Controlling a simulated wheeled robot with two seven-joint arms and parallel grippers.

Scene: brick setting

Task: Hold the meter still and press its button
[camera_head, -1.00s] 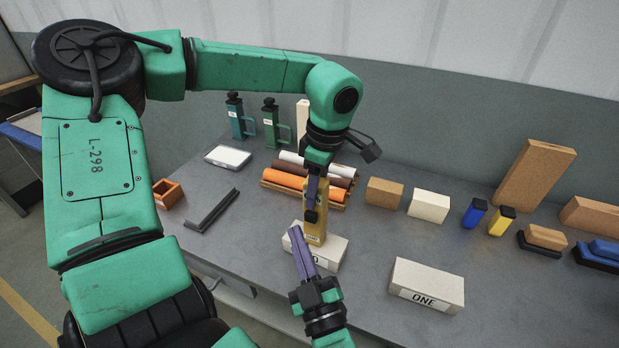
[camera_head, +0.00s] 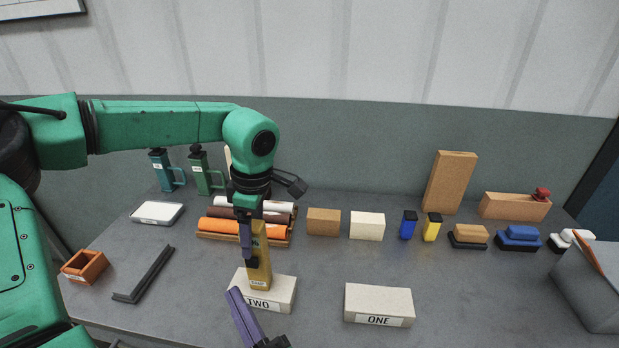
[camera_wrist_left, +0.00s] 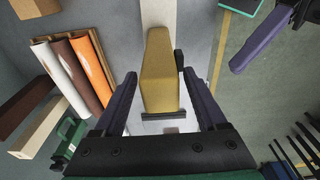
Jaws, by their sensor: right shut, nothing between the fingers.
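The meter (camera_head: 260,262) is a tall amber-yellow block standing on the pale block marked TWO (camera_head: 283,293). My left gripper (camera_head: 249,260) reaches down over it from above.
A pale block marked ONE (camera_head: 379,302) stands to the right. Behind are a rack of rolls (camera_head: 225,228), brown (camera_head: 323,221) and white (camera_head: 367,225) blocks, and blue (camera_head: 408,226) and yellow (camera_head: 432,228) pieces. An orange box (camera_head: 84,266) and dark angle bar (camera_head: 145,275) lie left.

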